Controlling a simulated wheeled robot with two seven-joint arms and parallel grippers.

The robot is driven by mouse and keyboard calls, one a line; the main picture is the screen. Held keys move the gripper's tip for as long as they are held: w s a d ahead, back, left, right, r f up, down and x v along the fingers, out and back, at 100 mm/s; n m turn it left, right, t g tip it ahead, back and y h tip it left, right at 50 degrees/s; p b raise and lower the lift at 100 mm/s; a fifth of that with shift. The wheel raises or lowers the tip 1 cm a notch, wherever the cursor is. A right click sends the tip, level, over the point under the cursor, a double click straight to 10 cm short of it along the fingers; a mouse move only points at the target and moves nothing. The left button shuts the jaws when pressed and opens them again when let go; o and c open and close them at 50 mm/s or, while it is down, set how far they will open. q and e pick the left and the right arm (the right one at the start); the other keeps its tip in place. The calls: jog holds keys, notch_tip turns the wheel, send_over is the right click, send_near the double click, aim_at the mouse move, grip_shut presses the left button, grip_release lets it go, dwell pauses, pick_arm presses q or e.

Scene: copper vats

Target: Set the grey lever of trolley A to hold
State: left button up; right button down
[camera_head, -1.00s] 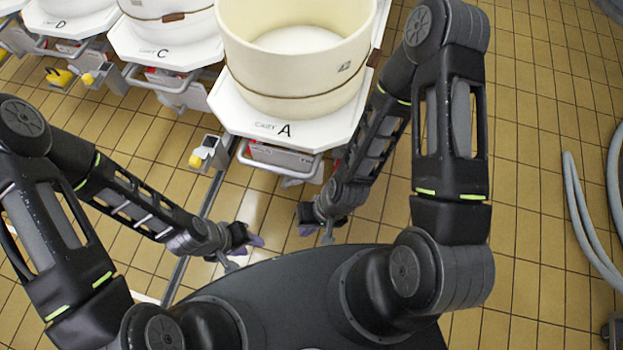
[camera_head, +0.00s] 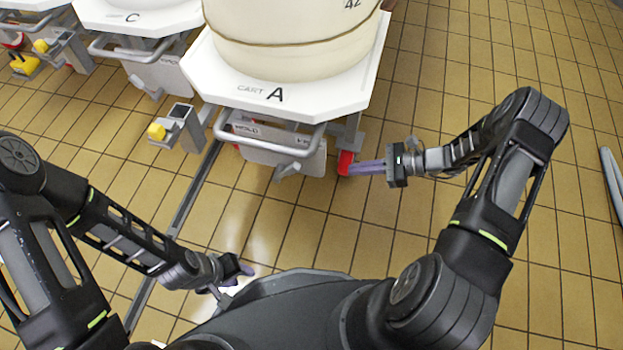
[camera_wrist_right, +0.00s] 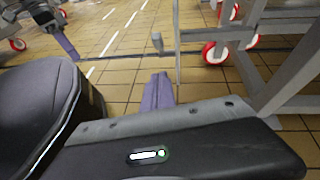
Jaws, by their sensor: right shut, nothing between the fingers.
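Trolley A (camera_head: 285,97) has a white top marked "CART A" and carries a big cream vat (camera_head: 290,35). Below its front handle is a grey label plate (camera_head: 270,148). The left end of the plate seems to read "HOLD"; the right end is too small to read. The grey lever (camera_head: 287,170) shows at the plate's lower edge, its exact setting unclear. My right gripper (camera_head: 356,168) is shut and empty, right of the lever and apart from it, its purple fingers pointing left by a red wheel (camera_head: 345,162). The right wrist view shows the fingers (camera_wrist_right: 158,90) together. My left gripper (camera_head: 243,272) is low by my base, its jaws unclear.
A post with a yellow knob (camera_head: 157,131) stands left of trolley A. Trolley C (camera_head: 140,18) is further left. In the right wrist view, grey frame legs and red wheels (camera_wrist_right: 214,53) stand close.

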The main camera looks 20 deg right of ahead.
jog(key=shift+w+d+r, duration=0.1)
jog(key=shift+d+r, duration=0.05)
jog(key=b, duration=0.3)
send_near(287, 172)
jog(key=shift+w+a+f, duration=0.75)
jog(key=shift+w+a, duration=0.2)
jog(key=shift+a, duration=0.05)
